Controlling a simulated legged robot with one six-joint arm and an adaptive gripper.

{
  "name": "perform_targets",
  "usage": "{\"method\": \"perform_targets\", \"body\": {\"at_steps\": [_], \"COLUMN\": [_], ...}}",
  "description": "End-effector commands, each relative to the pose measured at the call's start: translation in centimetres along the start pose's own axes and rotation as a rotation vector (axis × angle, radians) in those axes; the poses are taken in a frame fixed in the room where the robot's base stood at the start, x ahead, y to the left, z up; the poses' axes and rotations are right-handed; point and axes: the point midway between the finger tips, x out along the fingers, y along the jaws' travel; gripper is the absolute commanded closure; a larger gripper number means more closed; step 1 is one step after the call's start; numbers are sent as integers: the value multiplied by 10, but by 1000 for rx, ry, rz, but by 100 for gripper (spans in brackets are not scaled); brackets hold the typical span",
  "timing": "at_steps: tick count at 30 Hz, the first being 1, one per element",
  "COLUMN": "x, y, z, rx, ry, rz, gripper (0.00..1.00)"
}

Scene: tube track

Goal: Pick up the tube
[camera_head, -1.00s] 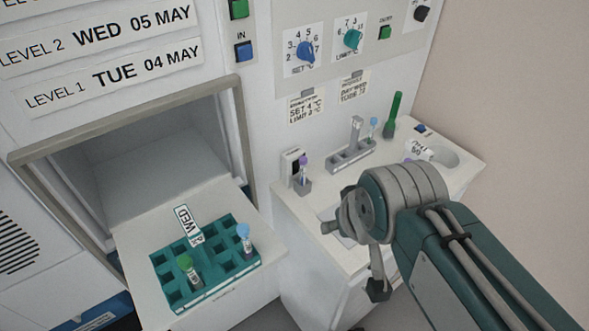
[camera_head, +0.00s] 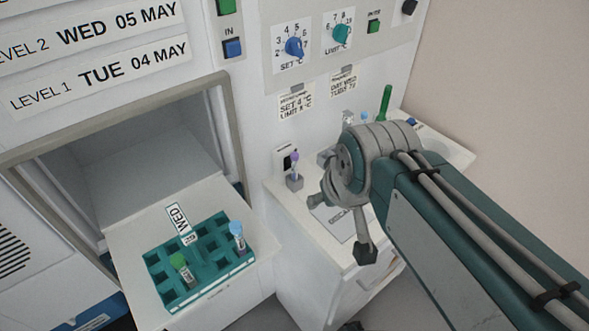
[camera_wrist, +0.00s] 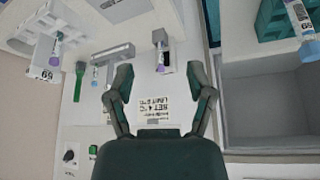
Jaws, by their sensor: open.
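A purple-capped tube (camera_head: 294,160) stands upright in a small grey holder (camera_head: 295,182) on the white counter. It also shows in the wrist view (camera_wrist: 162,48), beyond my fingers and roughly between them. My gripper (camera_wrist: 159,75) is open and empty, with its two dark fingers spread apart. A green-capped tube (camera_head: 183,270) and a blue-capped tube (camera_head: 238,238) stand in a teal rack (camera_head: 200,252) on the pulled-out tray. Another blue-capped tube (camera_head: 364,118) is on the counter, partly hidden by my arm.
The open chamber (camera_head: 130,170) is at left, with a WED label (camera_head: 178,218) by the rack. A tall green object (camera_head: 384,103) stands at the counter's back. Control knobs (camera_head: 294,47) are on the wall panel. Bare counter lies in front of the small holder.

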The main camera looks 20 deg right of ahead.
Motion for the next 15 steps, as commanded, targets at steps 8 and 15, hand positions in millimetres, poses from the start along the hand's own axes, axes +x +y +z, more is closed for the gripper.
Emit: {"method": "perform_targets", "body": {"at_steps": [8, 15], "x": [20, 47], "y": [3, 7], "z": [-57, -103], "rx": [-35, -64], "ry": [-34, -58], "rz": [-16, -30], "gripper": [31, 31]}}
